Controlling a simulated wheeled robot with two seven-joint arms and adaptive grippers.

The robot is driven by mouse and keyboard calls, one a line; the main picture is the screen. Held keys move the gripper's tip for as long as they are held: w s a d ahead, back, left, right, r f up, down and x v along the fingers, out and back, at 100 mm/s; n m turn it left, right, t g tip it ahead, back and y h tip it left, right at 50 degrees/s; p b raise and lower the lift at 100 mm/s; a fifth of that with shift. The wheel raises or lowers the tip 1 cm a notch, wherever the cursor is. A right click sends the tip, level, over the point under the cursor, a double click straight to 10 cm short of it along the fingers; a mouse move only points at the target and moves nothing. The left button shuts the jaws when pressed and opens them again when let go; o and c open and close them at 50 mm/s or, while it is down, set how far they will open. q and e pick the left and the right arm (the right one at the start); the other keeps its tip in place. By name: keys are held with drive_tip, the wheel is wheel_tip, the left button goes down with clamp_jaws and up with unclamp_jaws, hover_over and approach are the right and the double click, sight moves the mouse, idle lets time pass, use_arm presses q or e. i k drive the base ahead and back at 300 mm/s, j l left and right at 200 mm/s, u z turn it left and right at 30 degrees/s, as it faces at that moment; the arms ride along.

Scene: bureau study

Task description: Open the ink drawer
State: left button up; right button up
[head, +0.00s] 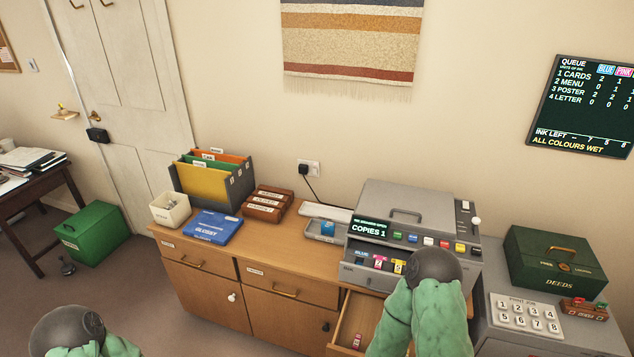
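The grey copier (400,205) stands on the right part of the wooden cabinet, its screen reading "COPIES 1". On its lower front, blue, pink and yellow ink cartridges (380,263) show above a grey drawer front (366,278). My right gripper (433,268) is in front of the copier's lower right and hides part of that front. Its fingers are hidden, so I cannot tell contact or opening. My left gripper (68,328) is low at the left, away from the cabinet, its fingers also unclear.
A wooden cabinet drawer (352,325) stands open below the copier, with a small red item inside. A green deeds box (555,262) and numbered keypad (522,315) are right.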

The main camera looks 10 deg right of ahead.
sight(383, 280)
drive_tip(key=l+z, duration=0.2)
drive_tip(key=z, duration=0.85)
